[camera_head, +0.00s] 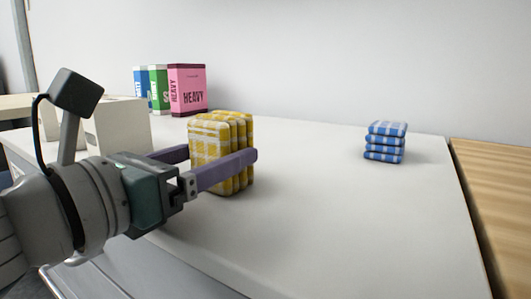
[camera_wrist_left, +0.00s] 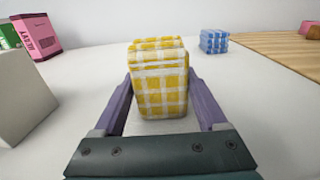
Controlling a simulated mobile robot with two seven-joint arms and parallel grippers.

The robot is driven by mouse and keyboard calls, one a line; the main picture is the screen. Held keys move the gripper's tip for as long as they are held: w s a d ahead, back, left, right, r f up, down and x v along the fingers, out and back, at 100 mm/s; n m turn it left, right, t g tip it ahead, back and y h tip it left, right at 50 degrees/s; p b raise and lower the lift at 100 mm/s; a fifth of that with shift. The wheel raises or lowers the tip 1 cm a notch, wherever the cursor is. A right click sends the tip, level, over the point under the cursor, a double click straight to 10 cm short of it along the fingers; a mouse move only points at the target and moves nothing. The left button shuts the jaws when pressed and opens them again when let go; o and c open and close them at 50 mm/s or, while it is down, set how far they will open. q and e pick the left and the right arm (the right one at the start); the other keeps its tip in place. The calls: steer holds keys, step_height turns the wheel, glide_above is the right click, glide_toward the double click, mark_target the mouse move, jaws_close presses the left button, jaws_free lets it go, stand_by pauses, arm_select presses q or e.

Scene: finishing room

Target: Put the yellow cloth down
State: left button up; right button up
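The yellow cloth (camera_head: 222,143) is a folded, yellow-and-white checked block. Its layers stand on edge in the head view. My left gripper (camera_head: 215,160) has one purple finger on either side of it. In the left wrist view the cloth (camera_wrist_left: 160,85) fills the space between the fingertips of my left gripper (camera_wrist_left: 160,80), which look closed against its sides. The cloth is upright at the white table's surface (camera_head: 330,220); I cannot tell whether its bottom edge touches. My right gripper is not in view.
A folded blue checked cloth stack (camera_head: 385,142) lies on the table at the right. Pink (camera_head: 188,90), green (camera_head: 158,89) and blue (camera_head: 140,80) boxes stand at the back left, near a pale box (camera_head: 118,128). A wooden surface (camera_head: 500,190) adjoins at right. The table's middle is clear.

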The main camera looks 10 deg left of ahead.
arm_select(q)
steer(key=o, duration=0.4)
steer(key=shift+r, duration=0.15)
steer(key=shift+s+a+n, duration=0.6)
steer(key=shift+s+a, duration=1.7)
steer(key=shift+s, duration=3.25)
steer(key=s+a+f+n+g+y, duration=0.15)
steer(key=a+f+n+y, duration=0.3)
steer(key=n, duration=0.45)
steer(key=a+f+n+g+y, duration=0.25)
steer(key=a+n+y, duration=0.2)
steer(key=n, duration=0.55)
steer(key=s+d+f+n+g+h, duration=0.1)
steer(key=s+d+f+n+g, duration=0.2)
steer(key=n, duration=0.3)
steer(key=s+d+f+n+g+h, duration=0.1)
steer(key=s+d+f+n+g, duration=0.2)
steer(key=s+f+n, duration=0.2)
steer(key=s+d+f+n+g+h, duration=0.1)
steer(key=s+d+f+n+g, duration=0.1)
steer(key=s+f+n, duration=0.3)
steer(key=shift+d+f+n+g+b, duration=0.2)
steer(key=shift+d+n+g+b, duration=0.2)
steer(key=shift+n+g, duration=0.4)
steer(key=shift+r, duration=0.1)
